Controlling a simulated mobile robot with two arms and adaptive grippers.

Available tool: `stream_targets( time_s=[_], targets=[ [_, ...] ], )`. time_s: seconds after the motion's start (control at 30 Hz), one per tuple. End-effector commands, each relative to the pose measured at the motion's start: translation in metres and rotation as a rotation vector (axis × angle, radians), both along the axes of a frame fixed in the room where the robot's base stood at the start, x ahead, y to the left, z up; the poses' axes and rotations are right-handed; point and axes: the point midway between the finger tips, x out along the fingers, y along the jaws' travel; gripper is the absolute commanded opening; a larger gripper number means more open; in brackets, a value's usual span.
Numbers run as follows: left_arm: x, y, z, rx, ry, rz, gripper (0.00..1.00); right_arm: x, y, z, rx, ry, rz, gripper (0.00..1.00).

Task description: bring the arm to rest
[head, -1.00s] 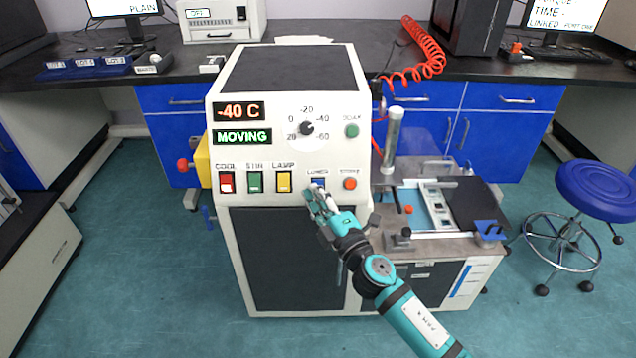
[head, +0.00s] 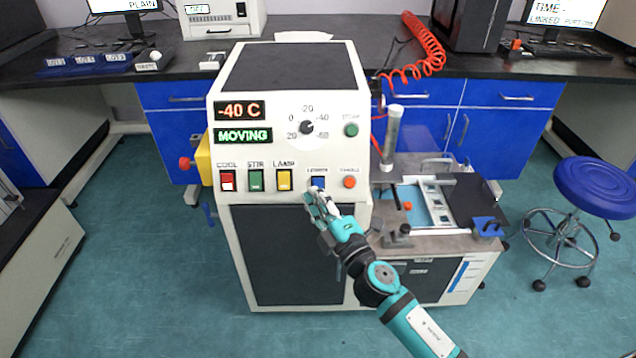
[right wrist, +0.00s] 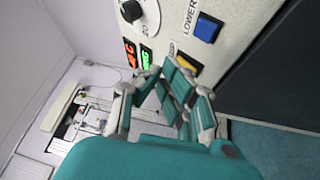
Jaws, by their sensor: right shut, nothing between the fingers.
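My right arm (head: 385,285) reaches up from the lower right in the head view. Its gripper (head: 314,196) is shut and empty, just in front of the white machine (head: 215,185) and a little below the blue LOWER button (head: 317,183). In the right wrist view the gripper fingers (right wrist: 172,92) come together near the panel, with the blue button (right wrist: 207,27) above and to the right of them, apart from them. My left gripper does not show.
A clear upright tube (head: 391,135) and a bench unit (head: 440,243) stand right of the machine. A blue stool (head: 598,187) is at the far right. A red coiled hose (head: 428,50) hangs over the back counter. The floor at left (head: 150,250) is clear.

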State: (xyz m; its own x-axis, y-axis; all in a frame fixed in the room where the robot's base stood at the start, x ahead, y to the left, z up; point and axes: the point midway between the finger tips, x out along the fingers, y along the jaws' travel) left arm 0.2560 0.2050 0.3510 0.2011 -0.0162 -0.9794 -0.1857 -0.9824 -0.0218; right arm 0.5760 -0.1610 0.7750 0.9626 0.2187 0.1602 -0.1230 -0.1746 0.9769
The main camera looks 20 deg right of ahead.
Motion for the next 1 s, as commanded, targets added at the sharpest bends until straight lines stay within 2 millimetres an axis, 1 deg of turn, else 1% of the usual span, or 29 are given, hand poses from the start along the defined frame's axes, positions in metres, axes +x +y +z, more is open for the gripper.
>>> stream_targets(
  time_s=[0.37,0.47,0.57,0.6,0.67,0.7,0.73,0.77,0.8,0.87,0.9,0.97,1.0],
  targets=[
    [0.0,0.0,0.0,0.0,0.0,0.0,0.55,0.0,0.0,-0.001,0.002,0.002,-0.001,0.0],
    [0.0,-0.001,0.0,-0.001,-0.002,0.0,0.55,-0.001,-0.006,-0.014,0.037,0.042,-0.023,0.0],
    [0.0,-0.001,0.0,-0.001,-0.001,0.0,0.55,-0.005,-0.022,-0.053,0.138,0.156,-0.088,0.0],
    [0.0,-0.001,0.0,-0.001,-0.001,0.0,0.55,-0.01,-0.03,-0.076,0.195,0.223,-0.126,0.0],
    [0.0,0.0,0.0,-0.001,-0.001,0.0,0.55,-0.021,-0.043,-0.116,0.287,0.335,-0.194,0.0],
    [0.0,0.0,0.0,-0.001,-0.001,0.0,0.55,-0.031,-0.051,-0.144,0.35,0.416,-0.244,0.0],
    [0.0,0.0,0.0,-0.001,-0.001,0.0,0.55,-0.04,-0.057,-0.164,0.395,0.475,-0.281,0.0],
    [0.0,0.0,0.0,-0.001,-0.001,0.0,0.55,-0.051,-0.061,-0.185,0.437,0.535,-0.318,0.0],
    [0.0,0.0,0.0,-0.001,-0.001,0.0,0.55,-0.066,-0.066,-0.212,0.494,0.612,-0.367,0.0],
    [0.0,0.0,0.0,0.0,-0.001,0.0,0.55,-0.092,-0.071,-0.25,0.572,0.728,-0.443,0.0],
    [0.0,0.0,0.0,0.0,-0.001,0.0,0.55,-0.11,-0.073,-0.274,0.62,0.803,-0.492,0.0],
    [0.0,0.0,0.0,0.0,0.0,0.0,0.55,-0.139,-0.074,-0.306,0.686,0.91,-0.561,0.0],
    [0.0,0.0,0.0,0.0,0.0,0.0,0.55,-0.158,-0.073,-0.324,0.725,0.974,-0.602,0.0]
  ],
)
